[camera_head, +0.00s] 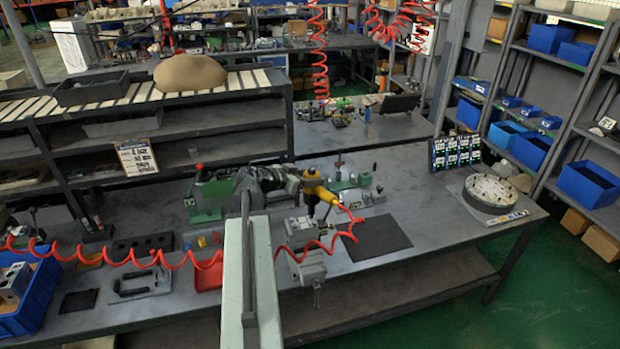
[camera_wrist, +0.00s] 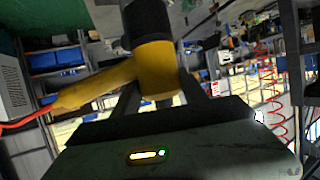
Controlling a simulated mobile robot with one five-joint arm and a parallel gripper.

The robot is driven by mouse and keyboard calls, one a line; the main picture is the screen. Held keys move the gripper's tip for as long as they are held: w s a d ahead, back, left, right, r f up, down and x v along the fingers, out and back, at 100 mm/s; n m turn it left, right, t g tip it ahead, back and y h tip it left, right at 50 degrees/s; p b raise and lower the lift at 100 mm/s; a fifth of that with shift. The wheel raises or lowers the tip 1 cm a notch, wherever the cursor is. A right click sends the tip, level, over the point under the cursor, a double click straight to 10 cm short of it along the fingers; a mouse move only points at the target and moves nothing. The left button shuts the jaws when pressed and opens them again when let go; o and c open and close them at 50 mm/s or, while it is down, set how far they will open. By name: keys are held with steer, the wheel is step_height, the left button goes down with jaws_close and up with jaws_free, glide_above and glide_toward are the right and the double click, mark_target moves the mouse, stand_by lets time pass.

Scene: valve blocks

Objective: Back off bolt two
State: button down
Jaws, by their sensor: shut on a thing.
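My gripper (camera_head: 310,182) is shut on a yellow driver (camera_head: 322,194) with a red coiled hose. The driver also shows in the wrist view (camera_wrist: 150,68), between my two dark fingers, with its black end towards the top edge. In the head view its dark lower end points down above a grey valve block (camera_head: 303,232), which sits in a vise (camera_head: 309,268) at the bench's front edge. I cannot tell whether the driver's tip touches the block. The bolts are too small to make out, so bolt two cannot be picked out.
A dark mat (camera_head: 376,238) lies right of the vise. A red tray (camera_head: 207,276) and a blue bin (camera_head: 38,300) stand to the left. The red hose (camera_head: 130,260) crosses the bench. A round pale disc (camera_head: 490,192) lies at the far right.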

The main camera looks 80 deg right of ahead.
steer(key=shift+f+b, duration=0.75)
steer(key=shift+f, duration=0.05)
steer(key=shift+r, duration=0.1)
stand_by(0.3)
